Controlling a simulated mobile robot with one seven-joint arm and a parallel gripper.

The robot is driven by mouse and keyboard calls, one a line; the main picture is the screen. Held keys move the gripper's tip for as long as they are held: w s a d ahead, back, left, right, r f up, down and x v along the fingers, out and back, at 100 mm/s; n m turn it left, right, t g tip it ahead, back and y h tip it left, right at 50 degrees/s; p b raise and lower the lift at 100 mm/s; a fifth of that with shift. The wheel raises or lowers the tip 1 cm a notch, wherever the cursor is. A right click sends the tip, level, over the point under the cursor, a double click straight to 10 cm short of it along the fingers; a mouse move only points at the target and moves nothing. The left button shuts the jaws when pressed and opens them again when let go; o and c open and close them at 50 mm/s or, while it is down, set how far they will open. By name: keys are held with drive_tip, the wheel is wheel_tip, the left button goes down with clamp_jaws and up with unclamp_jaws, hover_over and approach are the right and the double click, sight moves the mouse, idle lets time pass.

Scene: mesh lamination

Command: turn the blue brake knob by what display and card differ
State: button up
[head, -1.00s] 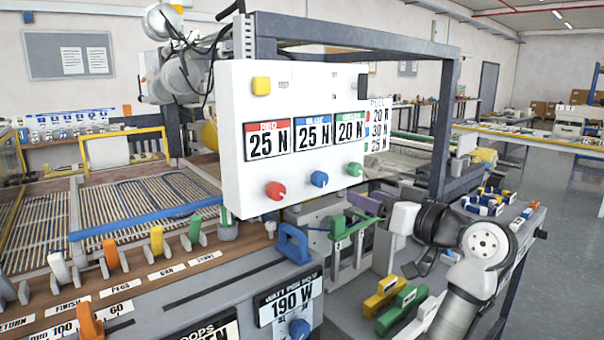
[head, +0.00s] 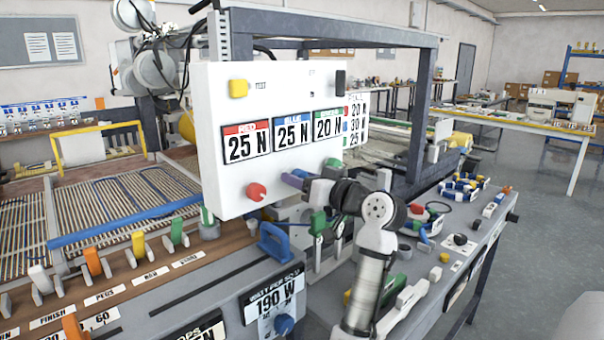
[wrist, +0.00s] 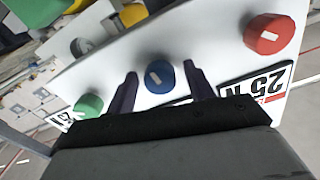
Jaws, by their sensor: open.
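The blue brake knob (wrist: 159,76) with its white mark sits on the white panel (head: 222,88). In the wrist view my gripper (wrist: 160,70) is open, with one dark finger on either side of the knob; contact cannot be told. The blue display (head: 294,134) reads 25 N. The card (head: 357,122) at the panel's right edge reads 30 N beside its blue mark.
The red knob (head: 256,191) and green knob (wrist: 88,105) flank the blue one. The red display (head: 246,144) reads 25 N and the green display (head: 328,124) reads 20 N. A yellow button (head: 238,89) is at upper left. A blue handle (head: 285,242) stands below.

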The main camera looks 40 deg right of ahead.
drive_tip(key=shift+w, duration=0.2)
drive_tip(key=c, duration=1)
drive_tip(key=shift+m, duration=0.3)
drive_tip(key=m+p, duration=0.2)
drive_tip(key=m, duration=0.1)
drive_tip(key=shift+r, duration=0.15)
drive_tip(key=shift+m+p, duration=1)
drive_tip(key=shift+m, duration=1)
